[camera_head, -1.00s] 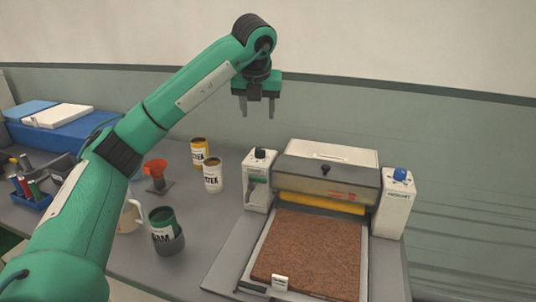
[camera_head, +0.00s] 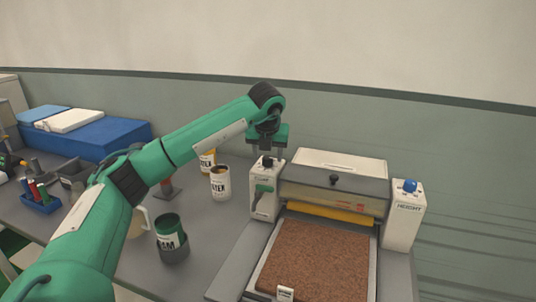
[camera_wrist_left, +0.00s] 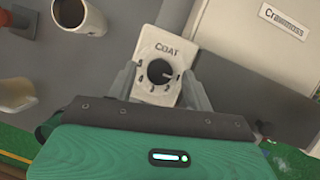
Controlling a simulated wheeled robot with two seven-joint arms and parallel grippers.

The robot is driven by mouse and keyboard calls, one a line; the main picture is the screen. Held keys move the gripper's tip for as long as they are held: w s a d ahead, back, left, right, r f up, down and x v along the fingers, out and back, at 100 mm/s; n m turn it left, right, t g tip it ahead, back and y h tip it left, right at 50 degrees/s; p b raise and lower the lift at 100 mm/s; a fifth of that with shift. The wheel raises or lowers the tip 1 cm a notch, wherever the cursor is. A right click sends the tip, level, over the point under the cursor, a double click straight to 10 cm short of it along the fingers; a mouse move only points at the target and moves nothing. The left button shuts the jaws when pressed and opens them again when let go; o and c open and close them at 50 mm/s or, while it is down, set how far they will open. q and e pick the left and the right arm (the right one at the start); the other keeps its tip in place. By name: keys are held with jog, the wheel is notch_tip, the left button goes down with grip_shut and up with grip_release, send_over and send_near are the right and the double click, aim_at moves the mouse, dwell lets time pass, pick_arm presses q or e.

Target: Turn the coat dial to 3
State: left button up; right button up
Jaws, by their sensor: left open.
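The coat dial (camera_head: 267,162) is a black knob on top of the white post at the machine's left side. In the left wrist view the dial (camera_wrist_left: 159,72) sits on a white plate marked COAT, with small numbers around it that are too blurred to read surely. A pale mark on the knob points toward the right of that picture. My left gripper (camera_head: 267,151) is pointing down right over the dial. In the left wrist view my left gripper (camera_wrist_left: 159,82) is open, one finger on each side of the dial; contact cannot be told. My right gripper is not in view.
The machine has a yellow roller (camera_head: 318,211) and a brown slab (camera_head: 315,255) on its bed. A blue knob (camera_head: 410,186) tops the right post, marked HEIGHT. A blue box (camera_head: 85,137) lies further left.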

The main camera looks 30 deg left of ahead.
pick_arm(q)
jog(key=shift+w+a+f, duration=0.1)
jog(key=shift+w+f, duration=0.1)
jog(key=shift+f, duration=0.25)
jog(key=c, duration=1)
